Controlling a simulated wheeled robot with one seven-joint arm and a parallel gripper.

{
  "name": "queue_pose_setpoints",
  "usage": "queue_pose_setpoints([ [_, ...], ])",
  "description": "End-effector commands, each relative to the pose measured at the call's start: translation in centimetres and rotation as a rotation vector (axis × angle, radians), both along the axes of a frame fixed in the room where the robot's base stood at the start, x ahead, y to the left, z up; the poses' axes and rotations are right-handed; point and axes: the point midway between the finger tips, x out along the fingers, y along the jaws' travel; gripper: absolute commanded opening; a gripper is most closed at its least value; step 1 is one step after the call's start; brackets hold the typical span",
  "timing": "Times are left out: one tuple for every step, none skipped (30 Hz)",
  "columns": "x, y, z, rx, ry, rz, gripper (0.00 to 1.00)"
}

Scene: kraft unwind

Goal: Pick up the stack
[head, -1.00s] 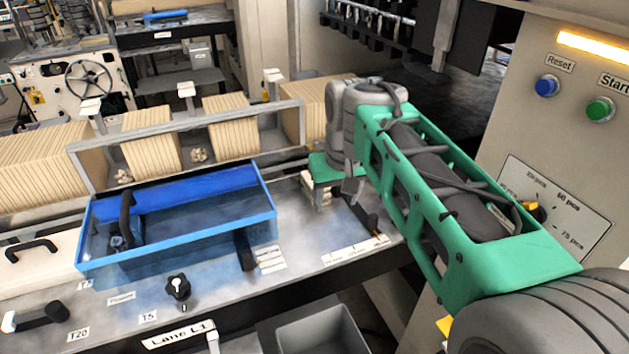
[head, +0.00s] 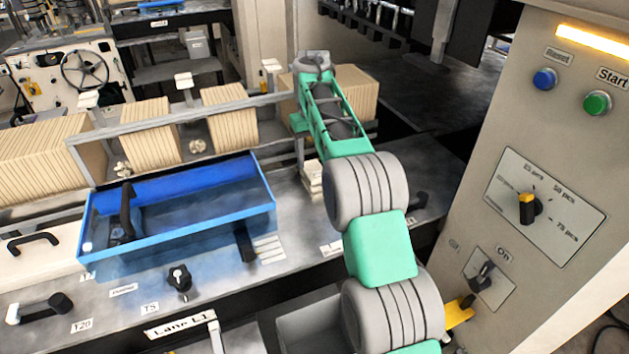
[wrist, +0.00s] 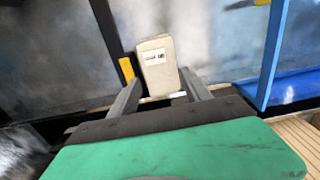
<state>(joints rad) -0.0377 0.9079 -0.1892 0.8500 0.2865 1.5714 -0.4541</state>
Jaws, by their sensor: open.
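A small pale stack (head: 312,180) stands on the metal bench, right of the blue tray, partly hidden behind my arm in the head view. My gripper (wrist: 160,82) is open, with one finger to each side of the stack's near end. I cannot tell whether the fingers touch it. In the head view the gripper is mostly hidden by my arm.
The blue open tray (head: 180,238) lies left of the stack; its wall also shows in the wrist view (wrist: 270,60). Behind runs a grey rail (head: 185,122) with several kraft bundles (head: 150,133). A control panel (head: 545,207) stands at the right.

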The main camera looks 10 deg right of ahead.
Motion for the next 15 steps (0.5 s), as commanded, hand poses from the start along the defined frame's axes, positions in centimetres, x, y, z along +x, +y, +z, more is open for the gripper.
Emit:
queue_pose_setpoints([
  [0.1, 0.0, -2.1, 0.000, 0.004, -0.002, 0.56],
  [0.1, 0.0, -2.7, -0.001, 0.003, 0.000, 0.56],
  [0.2, 0.0, -3.5, -0.001, 0.003, -0.001, 0.56],
  [0.2, 0.0, -3.9, 0.000, 0.002, 0.000, 0.56],
  [0.2, 0.0, -4.3, 0.000, 0.002, -0.001, 0.56],
  [0.2, -0.1, -4.6, 0.000, 0.001, 0.000, 0.56],
  [0.2, -0.1, -4.6, 0.000, 0.001, -0.001, 0.56],
  [0.2, -0.1, -4.6, 0.000, 0.001, -0.001, 0.56],
  [0.2, -0.1, -4.6, 0.000, 0.000, -0.001, 0.56],
  [0.2, -0.1, -4.5, 0.000, 0.000, -0.001, 0.56],
  [0.2, -0.1, -4.4, 0.000, 0.000, -0.001, 0.56],
  [0.2, -0.1, -4.4, 0.000, 0.001, -0.001, 0.56],
  [0.2, -0.1, -4.4, 0.000, 0.001, -0.001, 0.56],
  [0.2, -0.1, -4.4, 0.000, 0.001, -0.001, 0.56],
  [0.2, -0.1, -4.4, 0.000, 0.001, -0.001, 0.54],
])
